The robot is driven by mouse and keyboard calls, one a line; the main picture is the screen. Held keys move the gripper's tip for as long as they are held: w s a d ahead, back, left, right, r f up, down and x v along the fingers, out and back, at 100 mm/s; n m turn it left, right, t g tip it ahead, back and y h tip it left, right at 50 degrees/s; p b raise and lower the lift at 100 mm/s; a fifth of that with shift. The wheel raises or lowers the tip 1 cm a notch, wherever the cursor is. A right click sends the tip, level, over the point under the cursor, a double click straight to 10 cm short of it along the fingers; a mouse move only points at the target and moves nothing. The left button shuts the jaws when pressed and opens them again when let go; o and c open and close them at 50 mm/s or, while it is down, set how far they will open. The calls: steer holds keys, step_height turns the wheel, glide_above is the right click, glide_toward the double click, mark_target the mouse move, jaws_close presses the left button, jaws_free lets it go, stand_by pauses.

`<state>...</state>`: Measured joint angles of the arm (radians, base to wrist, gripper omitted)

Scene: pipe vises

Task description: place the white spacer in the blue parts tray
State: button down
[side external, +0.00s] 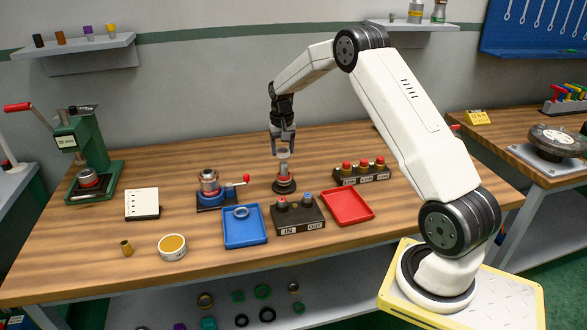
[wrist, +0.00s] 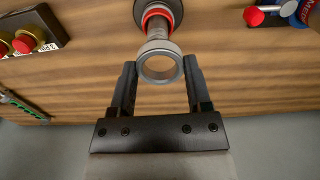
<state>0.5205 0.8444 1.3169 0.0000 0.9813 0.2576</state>
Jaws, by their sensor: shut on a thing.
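My gripper (side external: 283,146) points down over a dark post stand (side external: 284,186) in the middle of the bench. Its fingers (wrist: 160,68) are shut on the pale white-grey spacer (wrist: 160,81), one on each side. The spacer also shows in the side view (side external: 283,152), at the top of the post. Bench wood shows through its hole in the wrist view; I cannot tell if it touches the post. The blue parts tray (side external: 243,237) lies in front and left of the stand, with a pale ring (side external: 241,212) inside.
A red tray (side external: 348,207) and a dark IN/OUT button box (side external: 298,217) stand right of the blue tray. A small vise (side external: 209,185) with a red-knobbed lever is behind-left. A box with several red knobs (side external: 362,174) is right of the stand. A round tin (side external: 172,247) sits front left.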

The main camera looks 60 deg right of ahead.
steer(key=s+a+n, duration=0.2)
steer(key=s+a, duration=0.6)
steer(key=a, duration=0.4)
steer(key=s+a+r+n, duration=0.1)
steer(key=s+a+n, duration=0.1)
steer(key=s+a, duration=0.7)
steer(key=a, duration=0.4)
glide_above(247, 239)
steer(key=f, duration=0.5)
steer(key=s+f, duration=0.1)
steer(key=f, duration=0.2)
steer(key=shift+f, duration=0.1)
steer(key=shift+w+f, duration=0.55)
steer(key=shift+f, duration=0.1)
